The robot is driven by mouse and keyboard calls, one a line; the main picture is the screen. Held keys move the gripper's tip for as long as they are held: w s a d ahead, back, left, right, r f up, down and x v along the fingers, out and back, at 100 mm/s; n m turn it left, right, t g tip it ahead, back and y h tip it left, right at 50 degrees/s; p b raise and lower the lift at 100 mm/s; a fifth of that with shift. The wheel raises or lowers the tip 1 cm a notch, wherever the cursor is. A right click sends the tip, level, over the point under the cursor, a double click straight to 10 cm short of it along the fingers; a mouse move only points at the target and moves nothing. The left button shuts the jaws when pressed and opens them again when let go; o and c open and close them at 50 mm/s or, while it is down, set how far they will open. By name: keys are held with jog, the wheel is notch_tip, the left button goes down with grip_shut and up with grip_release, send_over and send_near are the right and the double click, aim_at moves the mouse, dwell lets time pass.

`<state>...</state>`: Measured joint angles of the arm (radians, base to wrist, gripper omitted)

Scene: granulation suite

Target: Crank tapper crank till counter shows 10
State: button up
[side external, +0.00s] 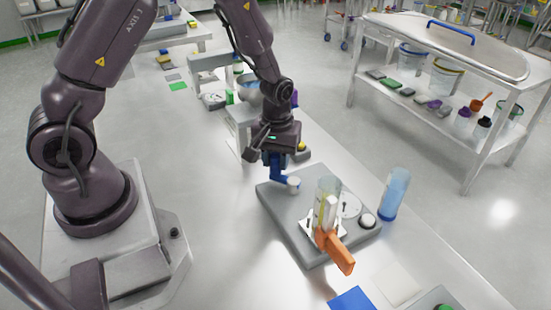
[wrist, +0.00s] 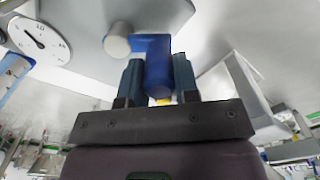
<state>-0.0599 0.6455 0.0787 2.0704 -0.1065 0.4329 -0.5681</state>
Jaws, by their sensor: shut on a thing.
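The tapper (side external: 285,213) is a grey slab on the bench. It carries a clear cylinder (side external: 327,190) with pale contents, an orange lever (side external: 338,252) and a white round dial (side external: 348,206). Its blue crank (side external: 280,178) has a pale grey hub (side external: 293,183) at the slab's left end. My gripper (side external: 273,160) points down and is shut on the crank's blue handle. In the wrist view the handle (wrist: 158,70) stands between my two fingers (wrist: 158,82). The dial (wrist: 40,40) has a black needle there; I cannot read its value surely.
A blue-tinted clear cylinder (side external: 393,195) stands right of the slab. A blue sheet (side external: 353,299) and a pale square (side external: 398,283) lie in front. Behind my gripper are a metal bowl (side external: 248,90) and a pale stand (side external: 209,62). A trolley (side external: 450,52) stands apart at right.

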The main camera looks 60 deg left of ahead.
jog(key=shift+w+a, duration=0.1)
jog(key=shift+w, duration=1.05)
jog(key=shift+w+d, duration=0.25)
jog(key=shift+w, duration=0.85)
jog(key=shift+w+d, duration=0.75)
jog(key=shift+d, duration=0.15)
